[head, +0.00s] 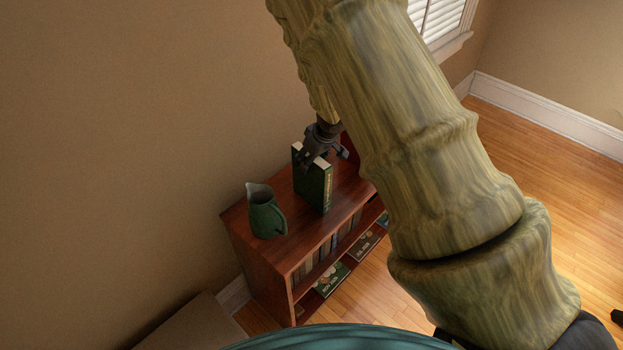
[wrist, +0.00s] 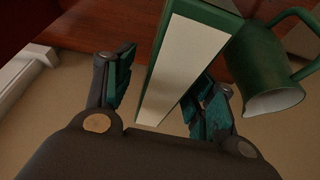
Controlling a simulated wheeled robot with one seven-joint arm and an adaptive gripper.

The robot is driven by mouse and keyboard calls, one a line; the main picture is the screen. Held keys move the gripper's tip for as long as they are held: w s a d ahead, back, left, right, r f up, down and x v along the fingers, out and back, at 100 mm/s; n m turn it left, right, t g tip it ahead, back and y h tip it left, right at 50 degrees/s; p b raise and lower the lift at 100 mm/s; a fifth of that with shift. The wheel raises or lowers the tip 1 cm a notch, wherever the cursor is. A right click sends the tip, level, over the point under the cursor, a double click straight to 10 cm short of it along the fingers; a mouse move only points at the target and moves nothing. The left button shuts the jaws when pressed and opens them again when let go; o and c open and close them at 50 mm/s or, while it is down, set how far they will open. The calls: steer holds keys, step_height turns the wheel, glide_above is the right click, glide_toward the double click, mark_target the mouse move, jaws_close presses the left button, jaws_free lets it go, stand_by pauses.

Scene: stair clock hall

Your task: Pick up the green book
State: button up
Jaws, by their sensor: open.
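The green book (head: 314,187) stands upright on top of a reddish-brown wooden bookcase (head: 259,255) in the head view. In the wrist view the book (wrist: 181,66) shows its pale page edge and green cover, reaching down between my fingers. My gripper (head: 327,160) is at the book's top in the head view. In the wrist view my gripper (wrist: 163,95) is open, one finger left of the book with a gap, the other close to its right side. Whether that right finger touches the book I cannot tell.
A dark green pitcher (head: 265,212) stands left of the book on the bookcase; in the wrist view the pitcher (wrist: 268,65) is close to my right finger. The wall is behind. More books (head: 331,279) fill the shelves below. A window (head: 437,18) is at the upper right.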

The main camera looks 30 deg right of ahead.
steer(key=shift+x, duration=1.15)
steer(key=shift+f+p, duration=0.25)
steer(key=shift+p, duration=0.15)
steer(key=shift+c, duration=0.2)
jaws_close()
